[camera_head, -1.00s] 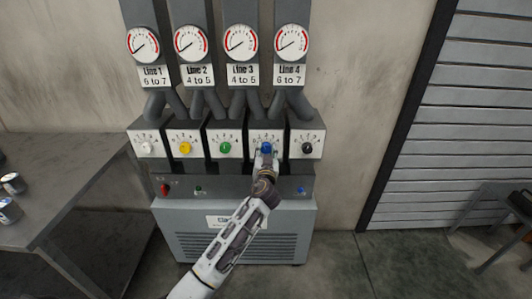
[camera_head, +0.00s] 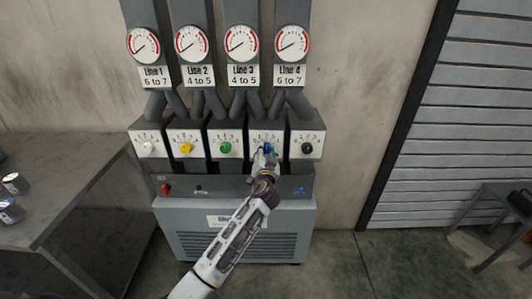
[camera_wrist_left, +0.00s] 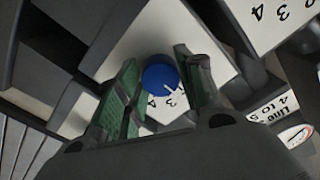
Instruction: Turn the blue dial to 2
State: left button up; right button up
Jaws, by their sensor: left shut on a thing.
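The blue dial (camera_head: 268,149) is on the white face of the fourth box from the left. It also shows in the left wrist view (camera_wrist_left: 160,76), between the two green-padded fingers. My left gripper (camera_head: 264,157) is shut on the blue dial, one finger on each side of it. In the wrist view the dial's white pointer line is at its lower right, close to printed digits that look like 3 and 4. The exact setting is hard to read. The fingers cover part of the dial face in the head view. My right gripper is not in view.
White (camera_head: 148,148), yellow (camera_head: 186,148), green (camera_head: 226,149) and black (camera_head: 307,148) dials flank it closely. Gauges with line labels hang above. A grey cabinet (camera_head: 285,221) with a red button (camera_head: 166,188) is below. A metal table (camera_head: 60,200) with cans stands left.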

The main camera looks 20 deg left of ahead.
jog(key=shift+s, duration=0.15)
pick_arm(q)
jog(key=o, duration=0.9)
jog(key=shift+o, duration=0.6)
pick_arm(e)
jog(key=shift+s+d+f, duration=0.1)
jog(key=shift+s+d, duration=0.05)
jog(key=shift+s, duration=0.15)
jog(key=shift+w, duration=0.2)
pick_arm(q)
jog(key=shift+s, duration=0.1)
jog(key=shift+s+d, duration=0.15)
jog(key=shift+s, duration=0.2)
jog(key=v, duration=1.1)
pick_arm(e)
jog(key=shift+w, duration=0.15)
